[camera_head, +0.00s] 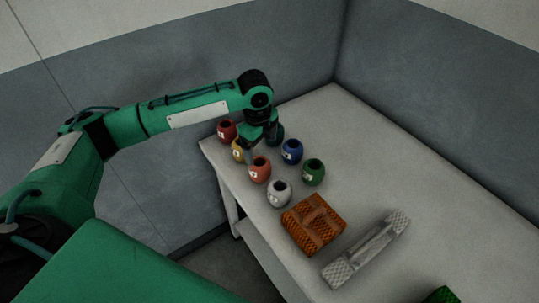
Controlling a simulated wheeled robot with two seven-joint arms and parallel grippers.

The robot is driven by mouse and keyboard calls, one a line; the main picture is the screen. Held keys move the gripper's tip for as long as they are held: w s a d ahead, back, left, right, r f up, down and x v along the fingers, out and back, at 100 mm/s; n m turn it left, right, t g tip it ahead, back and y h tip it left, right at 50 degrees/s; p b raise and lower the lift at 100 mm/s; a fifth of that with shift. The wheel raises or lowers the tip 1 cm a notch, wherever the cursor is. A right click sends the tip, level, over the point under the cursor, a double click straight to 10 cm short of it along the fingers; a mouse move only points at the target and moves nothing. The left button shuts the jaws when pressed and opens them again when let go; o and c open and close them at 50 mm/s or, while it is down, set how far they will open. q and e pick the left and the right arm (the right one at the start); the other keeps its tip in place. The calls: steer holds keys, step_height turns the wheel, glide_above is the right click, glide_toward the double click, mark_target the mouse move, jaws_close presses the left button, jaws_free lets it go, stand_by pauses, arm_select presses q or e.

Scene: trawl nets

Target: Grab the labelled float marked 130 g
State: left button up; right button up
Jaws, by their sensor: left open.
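Several small barrel-shaped floats with dark open tops and pale labels stand on the white table (410,190): a dark red one (226,131), a yellow one (237,150), an orange-red one (260,170), a white one (279,193), a blue one (292,151), a green one (313,172) and a dark teal one (277,135). The label writing is too small to read, so I cannot tell which is 130 g. My left gripper (254,152) is open and points down among the floats, above the orange-red one and beside the yellow one. It partly hides the yellow and teal floats.
An orange net-patterned block (313,224) lies in front of the floats. A long grey-white piece with textured ends (366,250) lies to its right. A green object (441,296) shows at the bottom edge. The table's right side is clear; grey walls stand behind.

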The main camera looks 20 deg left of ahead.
arm_select(q)
glide_above(260, 161)
steer(key=s+d, duration=0.1)
steer(key=s, duration=0.1)
step_height(260, 161, down, 6)
steer(key=r, duration=0.1)
steer(key=f, duration=0.1)
steer(key=f+p, duration=0.1)
steer(key=shift+w+d+f, duration=0.1)
steer(key=shift+w+f, duration=0.15)
steer(key=shift+f, duration=0.4)
steer(key=f, duration=0.2)
steer(key=f+p, duration=0.1)
steer(key=shift+s+a+f, duration=0.1)
steer(key=shift+a+f, duration=0.2)
steer(key=shift+f, duration=0.4)
steer(key=c, duration=1.1)
arm_select(e)
steer(key=shift+s+d+r, duration=0.15)
steer(key=shift+s+r, duration=0.6)
steer(key=shift+s, duration=0.15)
